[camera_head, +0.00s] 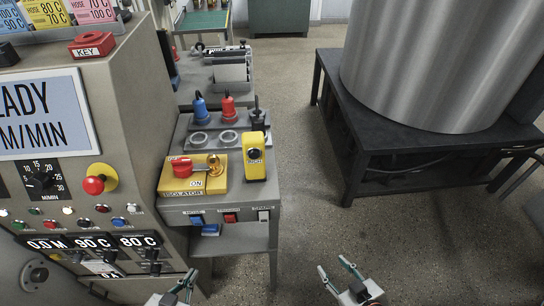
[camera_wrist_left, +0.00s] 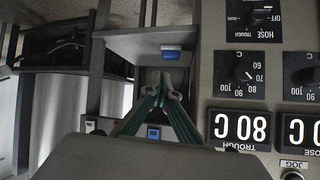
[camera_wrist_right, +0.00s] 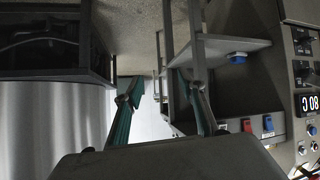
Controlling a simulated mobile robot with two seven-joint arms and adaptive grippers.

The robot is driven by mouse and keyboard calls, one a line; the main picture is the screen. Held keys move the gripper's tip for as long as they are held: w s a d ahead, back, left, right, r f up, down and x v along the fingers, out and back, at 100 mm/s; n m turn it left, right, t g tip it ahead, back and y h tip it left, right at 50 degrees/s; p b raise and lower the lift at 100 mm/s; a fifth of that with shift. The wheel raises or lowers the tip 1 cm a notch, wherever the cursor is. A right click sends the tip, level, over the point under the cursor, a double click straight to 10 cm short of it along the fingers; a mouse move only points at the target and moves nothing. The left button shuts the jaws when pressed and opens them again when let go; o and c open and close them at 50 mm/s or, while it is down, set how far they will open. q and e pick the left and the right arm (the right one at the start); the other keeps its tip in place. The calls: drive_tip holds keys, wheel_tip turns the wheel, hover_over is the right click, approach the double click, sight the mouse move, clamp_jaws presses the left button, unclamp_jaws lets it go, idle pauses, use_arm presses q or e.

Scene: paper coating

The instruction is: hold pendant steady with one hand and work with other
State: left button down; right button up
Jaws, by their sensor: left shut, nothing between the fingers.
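The yellow pendant (camera_head: 254,157) with a black button and an "INCH" label stands on the grey side console, right of the yellow isolator box (camera_head: 195,176) with its red switch. My left gripper (camera_head: 188,280) is low in the head view, in front of the console and below the pendant. Its fingers meet and hold nothing; they also show in the left wrist view (camera_wrist_left: 166,88). My right gripper (camera_head: 334,266) is empty, over the floor right of the console, with its fingers spread; they also show in the right wrist view (camera_wrist_right: 155,90). Neither gripper touches the pendant.
The machine's control panel (camera_head: 130,180) with knobs, displays and a red button on yellow stands at the left. Blue and red plugs (camera_head: 228,108) stand behind the pendant. A dark table (camera_head: 420,150) carries a large metal roll (camera_head: 430,60). Floor between is clear.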

drive_tip(key=m+g+y+b, duration=1.15)
drive_tip(key=m+y, duration=0.25)
drive_tip(key=m, duration=0.9)
approach(264, 170)
wheel_tip(264, 170, down, 2)
drive_tip(key=w+a, duration=0.1)
drive_tip(key=w, duration=0.1)
drive_tip(key=shift+n+t, duration=0.3)
drive_tip(key=shift+t, duration=0.05)
drive_tip(key=a, duration=0.6)
drive_tip(key=a+f, duration=0.1)
drive_tip(key=a, duration=0.1)
drive_tip(key=shift+s+a+f+p, duration=0.1)
drive_tip(key=shift+s+a+p, duration=0.1)
drive_tip(key=shift+a+p, duration=0.15)
drive_tip(key=shift+a, duration=0.65)
use_arm(q)
wheel_tip(264, 170, down, 10)
drive_tip(key=s+a, duration=0.1)
drive_tip(key=a, duration=0.1)
drive_tip(key=shift+m+y, duration=0.3)
